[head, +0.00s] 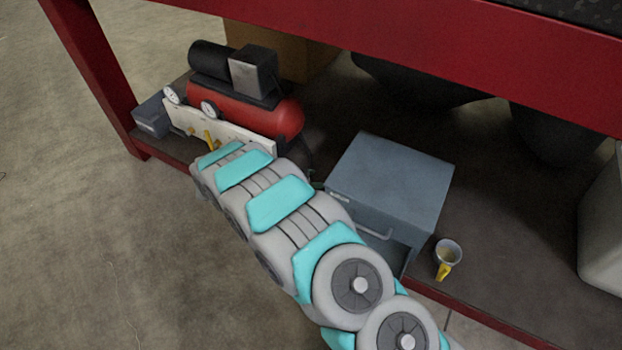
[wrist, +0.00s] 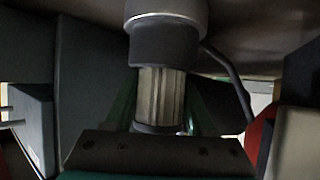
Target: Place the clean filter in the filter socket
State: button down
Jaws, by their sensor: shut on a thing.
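In the wrist view, a pale pleated cylinder, the filter (wrist: 160,92), stands upright in the middle. My gripper (wrist: 161,118) is shut on it, with dark green fingers on either side. The filter's top meets or enters the underside of a dark round housing with a light ring, which looks like the filter socket (wrist: 165,42). I cannot tell whether it is seated. In the head view my arm reaches toward the red compressor (head: 250,118) and hides my gripper, the filter and the socket.
A pale panel with gauges (head: 220,130) fronts the compressor. A small grey box (head: 152,115) sits to its left. A blue-grey drawer cabinet (head: 390,180) stands to the right, beside a cup with a yellow part (head: 447,258). A red bench beam (head: 420,55) hangs above.

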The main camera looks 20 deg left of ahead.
jog(key=shift+c, duration=1.3)
grip_release()
jog(key=shift+f, duration=0.25)
jog(key=v, duration=1.2)
jog(key=shift+d+r, duration=0.1)
